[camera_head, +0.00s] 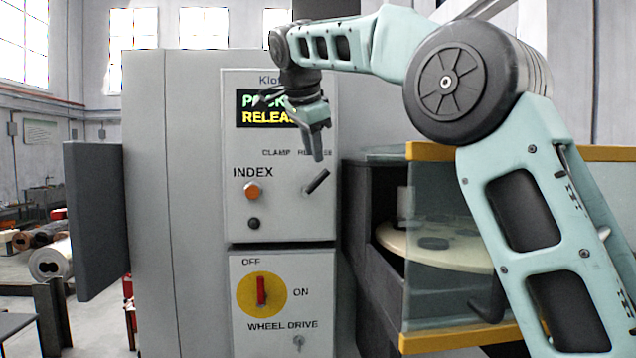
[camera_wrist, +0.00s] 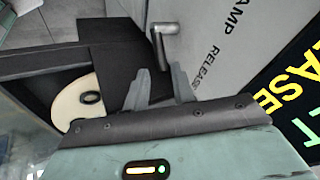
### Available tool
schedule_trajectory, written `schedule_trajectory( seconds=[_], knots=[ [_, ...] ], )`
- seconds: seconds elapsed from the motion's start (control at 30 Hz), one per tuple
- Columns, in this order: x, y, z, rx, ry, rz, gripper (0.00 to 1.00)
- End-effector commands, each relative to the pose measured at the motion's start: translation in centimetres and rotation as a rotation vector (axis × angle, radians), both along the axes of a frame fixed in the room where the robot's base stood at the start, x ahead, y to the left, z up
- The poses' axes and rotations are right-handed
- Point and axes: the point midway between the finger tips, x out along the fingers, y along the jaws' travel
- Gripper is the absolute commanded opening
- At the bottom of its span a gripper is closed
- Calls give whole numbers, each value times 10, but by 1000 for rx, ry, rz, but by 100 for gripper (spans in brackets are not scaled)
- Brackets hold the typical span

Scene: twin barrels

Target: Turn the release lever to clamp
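The release lever (camera_head: 317,181) is a short dark handle on the grey control panel. It is tilted, its upper end pointing up and right towards the partly hidden RELEASE label; the CLAMP label (camera_head: 275,153) is to the left. In the wrist view the lever (camera_wrist: 162,42) shows as a grey bent handle just beyond my fingertips. My gripper (camera_head: 316,150) hangs just above the lever, fingers pointing down, in the head view. In the wrist view my gripper (camera_wrist: 158,80) has its two fingers apart with nothing between them. I see no contact with the lever.
The display (camera_head: 268,108) is partly covered by my gripper. An orange INDEX button (camera_head: 252,191) and a red wheel-drive switch (camera_head: 261,291) are on the panel. At right, a cabinet with a yellow-edged clear guard (camera_head: 440,343) holds a pale round table (camera_head: 440,252).

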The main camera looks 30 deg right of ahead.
Motion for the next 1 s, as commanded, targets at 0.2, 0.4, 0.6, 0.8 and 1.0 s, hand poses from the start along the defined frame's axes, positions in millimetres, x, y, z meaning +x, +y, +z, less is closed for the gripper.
schedule_trajectory(
  seconds=[0.2,0.4,0.6,0.8,1.0],
  knots=[
    [17,-17,-37,0,5,-1,25],
    [29,-28,-63,1,2,0,25],
    [34,-33,-76,1,0,1,25],
    [35,-33,-79,1,0,2,25],
    [35,-33,-78,0,-1,2,0]
  ],
)
